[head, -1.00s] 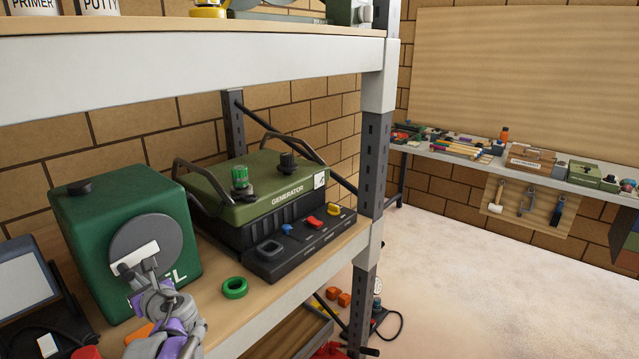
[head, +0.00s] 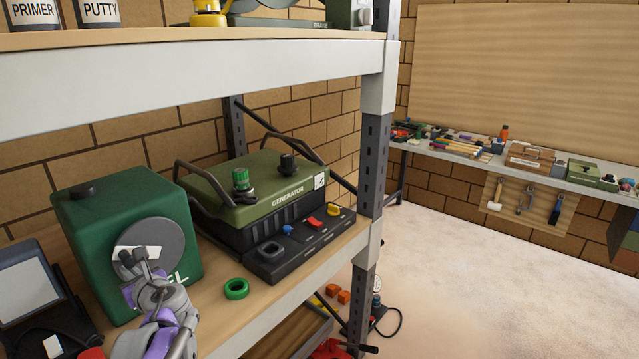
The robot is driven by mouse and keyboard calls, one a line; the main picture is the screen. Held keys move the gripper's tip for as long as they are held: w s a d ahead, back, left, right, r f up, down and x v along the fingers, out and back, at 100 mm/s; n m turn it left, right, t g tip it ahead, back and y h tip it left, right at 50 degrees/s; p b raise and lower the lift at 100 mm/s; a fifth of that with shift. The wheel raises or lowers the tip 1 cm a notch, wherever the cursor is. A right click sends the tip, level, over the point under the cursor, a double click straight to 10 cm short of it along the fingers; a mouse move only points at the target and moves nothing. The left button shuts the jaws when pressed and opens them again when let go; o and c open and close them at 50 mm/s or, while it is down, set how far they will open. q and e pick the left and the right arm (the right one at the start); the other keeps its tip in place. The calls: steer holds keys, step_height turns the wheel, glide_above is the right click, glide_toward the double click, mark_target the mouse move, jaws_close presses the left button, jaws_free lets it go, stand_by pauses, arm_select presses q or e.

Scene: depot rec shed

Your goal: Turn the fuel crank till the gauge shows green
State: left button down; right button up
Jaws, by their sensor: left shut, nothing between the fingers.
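The green fuel box (head: 105,215) stands on the shelf at the left, with part of its lettering hidden by my arm. On its front is a round grey disc (head: 168,237) with a white bar (head: 124,253) across it, apparently the crank. My left gripper (head: 141,257) is shut and empty in front of the disc and covers part of the bar. I cannot tell whether it touches the bar. The green generator (head: 235,205) stands to the right. A small white plate or dial (head: 320,183) on its corner may be the gauge; its marking is too small to read. My right gripper is out of view.
A black switch panel (head: 300,245) with coloured buttons sits before the generator. A green ring (head: 236,288) lies on the shelf right of my gripper. The upper shelf (head: 200,75) hangs above.

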arm_select(q)
step_height(320, 180, up, 2)
steer(key=shift+d+p, duration=0.1)
steer(key=shift+p, duration=0.35)
steer(key=shift+w+r, duration=0.1)
steer(key=shift+r, duration=0.1)
steer(key=shift+w+f, duration=0.1)
steer(key=shift+f, duration=0.05)
